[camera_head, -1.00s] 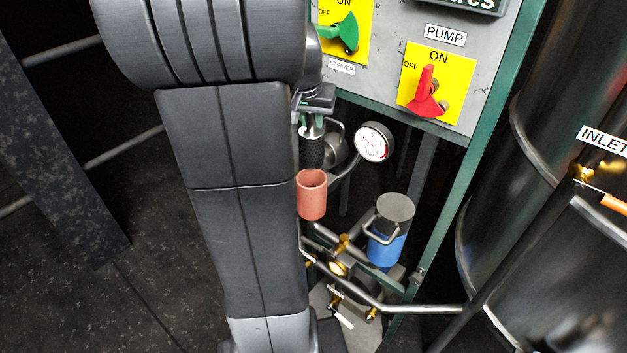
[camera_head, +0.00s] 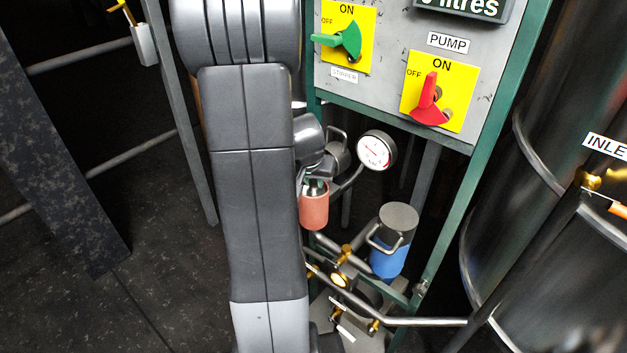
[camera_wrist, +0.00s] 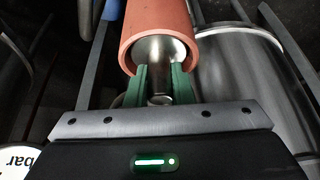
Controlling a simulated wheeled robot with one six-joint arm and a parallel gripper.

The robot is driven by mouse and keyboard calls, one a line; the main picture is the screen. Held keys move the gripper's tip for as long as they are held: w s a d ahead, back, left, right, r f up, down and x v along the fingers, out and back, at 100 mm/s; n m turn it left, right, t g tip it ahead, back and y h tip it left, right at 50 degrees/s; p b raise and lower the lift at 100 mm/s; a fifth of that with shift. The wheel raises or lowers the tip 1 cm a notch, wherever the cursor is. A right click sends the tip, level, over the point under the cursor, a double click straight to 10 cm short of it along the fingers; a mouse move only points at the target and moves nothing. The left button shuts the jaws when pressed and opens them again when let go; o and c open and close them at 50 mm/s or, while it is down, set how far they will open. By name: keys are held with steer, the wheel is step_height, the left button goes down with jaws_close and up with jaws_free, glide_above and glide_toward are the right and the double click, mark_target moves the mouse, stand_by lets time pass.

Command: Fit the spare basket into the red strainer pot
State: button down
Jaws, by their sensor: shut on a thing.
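The red strainer pot (camera_head: 314,211) stands upright and open-topped below the gauge, just right of my arm. It also shows large in the wrist view (camera_wrist: 160,20). My gripper (camera_wrist: 160,92) is at the mouth of the pot, its green fingers shut on the metal top of the spare basket (camera_wrist: 159,55). The basket's top sits within the red rim; its mesh body is hidden inside the pot. In the head view my gripper (camera_head: 316,184) is partly hidden by my arm, right at the pot's rim.
A blue pot with a grey lid (camera_head: 390,245) stands to the right. A pressure gauge (camera_head: 376,151) and a grey lid with a handle (camera_head: 336,155) are close behind my gripper. Pipes and brass valves (camera_head: 341,280) lie below. The switch panel (camera_head: 400,60) is above.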

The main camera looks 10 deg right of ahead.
steer(key=shift+f, duration=0.15)
steer(key=c, duration=1.5)
jaws_free()
steer(key=shift+c, duration=0.2)
steer(key=shift+s+a+r, duration=0.1)
steer(key=shift+r, duration=0.6)
steer(key=p+v, duration=0.1)
steer(key=v, duration=1)
steer(key=shift+s, duration=0.1)
steer(key=b+x, duration=0.1)
steer(key=x, duration=1.1)
steer(key=shift+f, duration=0.35)
steer(key=shift+r, duration=0.3)
